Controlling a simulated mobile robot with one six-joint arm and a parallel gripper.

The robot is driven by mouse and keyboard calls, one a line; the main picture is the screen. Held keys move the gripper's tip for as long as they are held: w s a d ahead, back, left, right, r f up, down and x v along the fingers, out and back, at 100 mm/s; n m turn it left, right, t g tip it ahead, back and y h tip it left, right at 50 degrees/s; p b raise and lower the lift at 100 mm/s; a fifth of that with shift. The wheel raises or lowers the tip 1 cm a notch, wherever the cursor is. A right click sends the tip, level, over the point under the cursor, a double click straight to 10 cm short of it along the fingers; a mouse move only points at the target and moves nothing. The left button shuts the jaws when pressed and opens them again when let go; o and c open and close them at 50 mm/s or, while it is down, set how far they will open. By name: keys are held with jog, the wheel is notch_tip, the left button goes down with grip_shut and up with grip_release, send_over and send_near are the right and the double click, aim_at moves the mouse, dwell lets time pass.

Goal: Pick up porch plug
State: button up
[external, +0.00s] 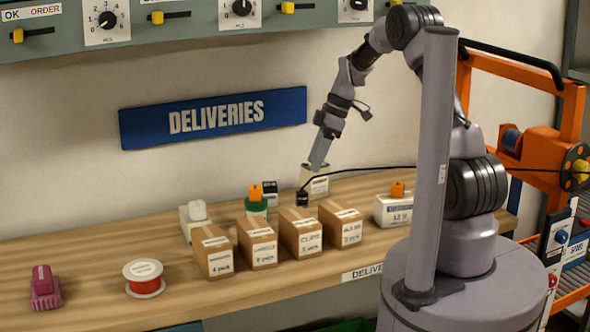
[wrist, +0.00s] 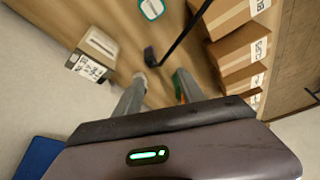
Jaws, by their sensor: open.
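A small black plug (external: 303,199) on a black cable stands on the wooden bench, in front of a cream box. I cannot read a name on it, so I cannot confirm that it is the porch plug. In the wrist view the black plug (wrist: 150,57) lies just beyond my fingertips, with its cable running up and right. My gripper (external: 318,167) points down above the bench, close to the plug and the cream box. In the wrist view my gripper (wrist: 160,75) has its fingers apart, with nothing seen between them.
Several cardboard boxes (external: 301,234) stand in a row in front. The cream box (external: 316,186) is close by my gripper, and a labelled white box (external: 393,211) stands right. The cable (external: 400,168) stretches toward an orange machine. A red spool (external: 144,277) and pink item (external: 45,288) lie left.

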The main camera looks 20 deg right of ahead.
jog(key=n, duration=0.2)
send_over(304, 191)
jog(key=d, duration=0.2)
jog(key=shift+g, duration=0.3)
jog(key=f, duration=0.5)
jog(key=shift+s+f, duration=0.1)
jog(key=shift+s, duration=0.1)
jog(key=b+x, duration=0.2)
jog(key=x, duration=0.4)
jog(key=shift+a+f, duration=0.1)
jog(key=shift+f, duration=0.15)
jog(key=shift+a+f, duration=0.2)
jog(key=shift+f, duration=0.15)
grip_shut()
